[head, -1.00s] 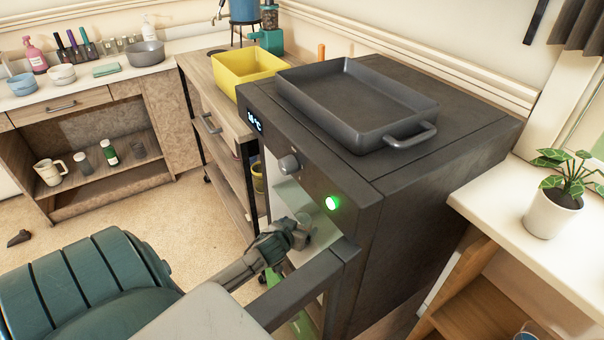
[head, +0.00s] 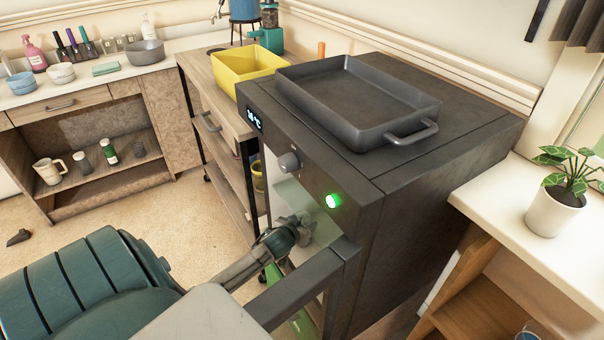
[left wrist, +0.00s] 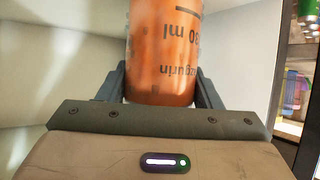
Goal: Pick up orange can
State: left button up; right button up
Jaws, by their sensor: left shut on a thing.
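The orange can (left wrist: 162,55) shows in the left wrist view, with dark printed lettering that appears upside down. My left gripper (left wrist: 162,85) is shut on the can, one dark finger on each side of it. In the head view my left gripper (head: 298,228) reaches into the open front of the dark oven-like cabinet (head: 400,215). The can itself cannot be made out in the head view. My right gripper is in neither view.
The cabinet's door frame (head: 300,290) stands close beside my left arm. A grey baking tray (head: 345,95) sits on top. A yellow bin (head: 245,68) stands behind left. A counter with a potted plant (head: 555,210) is at the right.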

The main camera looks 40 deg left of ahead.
pick_arm(q)
jog(key=shift+r, duration=0.15)
notch_tip(320, 180, up, 4)
jog(key=shift+f+p, duration=0.1)
jog(key=shift+p, duration=0.4)
jog(key=s+d, duration=0.2)
jog(key=s, duration=0.6)
jog(key=s+d, duration=0.3)
jog(key=s, duration=0.6)
jog(key=shift+d+f, duration=0.2)
jog(key=shift+f, duration=0.05)
